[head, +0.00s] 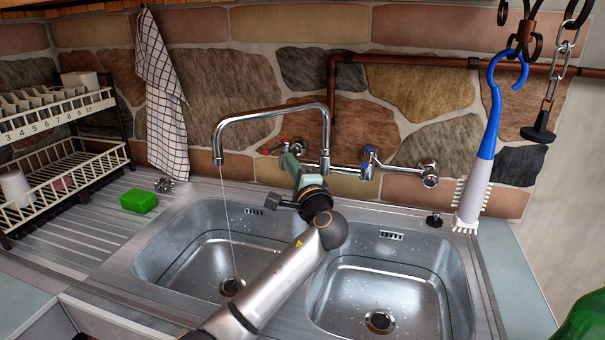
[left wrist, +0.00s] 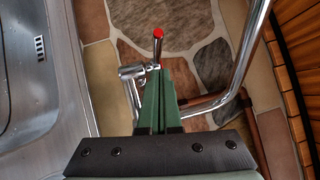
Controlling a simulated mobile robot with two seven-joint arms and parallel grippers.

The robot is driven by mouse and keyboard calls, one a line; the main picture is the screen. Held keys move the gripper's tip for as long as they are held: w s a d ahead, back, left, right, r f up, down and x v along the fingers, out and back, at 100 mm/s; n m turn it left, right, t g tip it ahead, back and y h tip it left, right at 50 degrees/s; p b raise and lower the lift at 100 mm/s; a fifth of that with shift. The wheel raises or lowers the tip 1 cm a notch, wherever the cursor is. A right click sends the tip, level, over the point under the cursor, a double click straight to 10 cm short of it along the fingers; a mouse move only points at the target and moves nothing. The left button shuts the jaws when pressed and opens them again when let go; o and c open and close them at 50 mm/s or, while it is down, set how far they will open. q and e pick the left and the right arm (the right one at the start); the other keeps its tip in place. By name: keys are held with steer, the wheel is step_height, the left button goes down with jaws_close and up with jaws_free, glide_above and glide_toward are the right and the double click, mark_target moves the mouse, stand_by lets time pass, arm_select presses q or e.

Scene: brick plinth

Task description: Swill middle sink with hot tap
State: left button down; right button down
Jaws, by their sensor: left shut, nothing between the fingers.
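The hot tap (head: 272,150), with red marks, sits on the wall at the left of the chrome mixer. In the left wrist view its red-tipped lever (left wrist: 158,46) stands just beyond my fingertips. My left gripper (head: 286,150) is at the tap with its green fingers shut and nothing between them; the fingers also show in the wrist view (left wrist: 160,85). Whether they touch the tap I cannot tell. The spout (head: 270,112) hangs over the left-hand basin (head: 180,240), and a thin water stream (head: 228,220) falls near its drain (head: 232,286). My right gripper is not in view.
A second basin (head: 430,265) lies to the right, partly behind my arm. The blue-marked tap (head: 368,155) is right of the gripper. A dish brush (head: 478,180), green sponge (head: 138,200), dish rack (head: 70,165) and checked towel (head: 165,100) are around the sink.

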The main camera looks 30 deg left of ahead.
arm_select(q)
steer(key=shift+s+a+r, duration=0.1)
steer(key=shift+a+r, duration=0.05)
steer(key=shift+a, duration=0.4)
steer(key=shift+s+a+r, duration=0.1)
steer(key=shift+a+r, duration=0.05)
steer(key=shift+a, duration=0.65)
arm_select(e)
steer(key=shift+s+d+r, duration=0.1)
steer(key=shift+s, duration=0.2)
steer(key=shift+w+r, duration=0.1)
